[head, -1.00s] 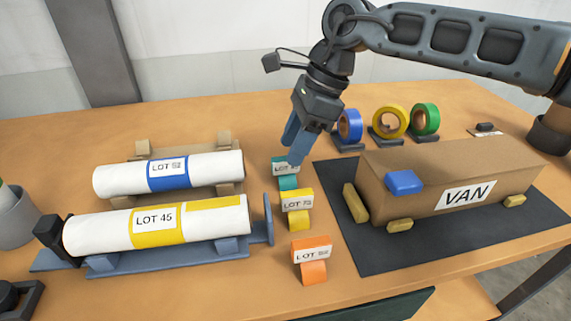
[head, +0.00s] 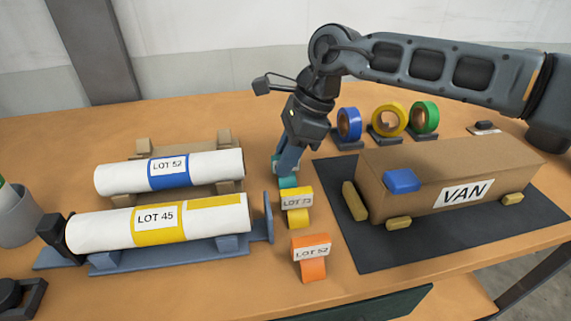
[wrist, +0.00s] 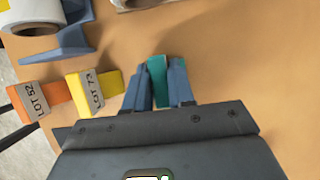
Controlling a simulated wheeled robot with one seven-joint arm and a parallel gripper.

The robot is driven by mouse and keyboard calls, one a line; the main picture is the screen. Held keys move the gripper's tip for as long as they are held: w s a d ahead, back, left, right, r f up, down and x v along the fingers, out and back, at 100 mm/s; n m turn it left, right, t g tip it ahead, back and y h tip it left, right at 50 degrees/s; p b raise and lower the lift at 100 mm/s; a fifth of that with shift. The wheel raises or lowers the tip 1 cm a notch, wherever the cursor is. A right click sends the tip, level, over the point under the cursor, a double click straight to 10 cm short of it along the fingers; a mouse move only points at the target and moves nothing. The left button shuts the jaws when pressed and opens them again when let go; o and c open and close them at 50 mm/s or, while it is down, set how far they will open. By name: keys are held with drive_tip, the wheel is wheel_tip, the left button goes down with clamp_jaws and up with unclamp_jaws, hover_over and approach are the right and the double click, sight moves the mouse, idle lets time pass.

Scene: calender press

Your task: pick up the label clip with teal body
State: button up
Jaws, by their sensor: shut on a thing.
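The label clip with teal body (head: 288,182) stands on the table behind the yellow clip, mostly hidden by my fingers in the head view. In the wrist view the teal clip (wrist: 157,80) sits between my two blue fingers. My gripper (head: 285,169) points down and is shut on the teal clip; it also shows in the wrist view (wrist: 159,86). The clip's label is hidden in both views. I cannot tell any gap between the clip and the table.
A yellow clip (head: 298,217) stands close in front of the teal one, and an orange clip (head: 313,270) nearer the front edge. White rolls (head: 220,219) on cradles lie left. A cardboard box marked VAN (head: 440,180) stands right on a dark mat (head: 365,255). Tape rolls (head: 387,121) stand behind.

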clamp_jaws()
drive_tip(key=v, duration=0.4)
drive_tip(key=shift+s+a+r+b, duration=0.15)
drive_tip(key=shift+a+r+b, duration=0.1)
drive_tip(key=shift+r+b, duration=0.05)
drive_tip(key=d+r, duration=0.6)
drive_tip(key=d, duration=0.4)
drive_tip(key=shift+s+d+r+b, duration=0.2)
drive_tip(key=shift+d+r+b, duration=0.15)
drive_tip(key=shift+b, duration=0.1)
drive_tip(key=shift+f, duration=0.1)
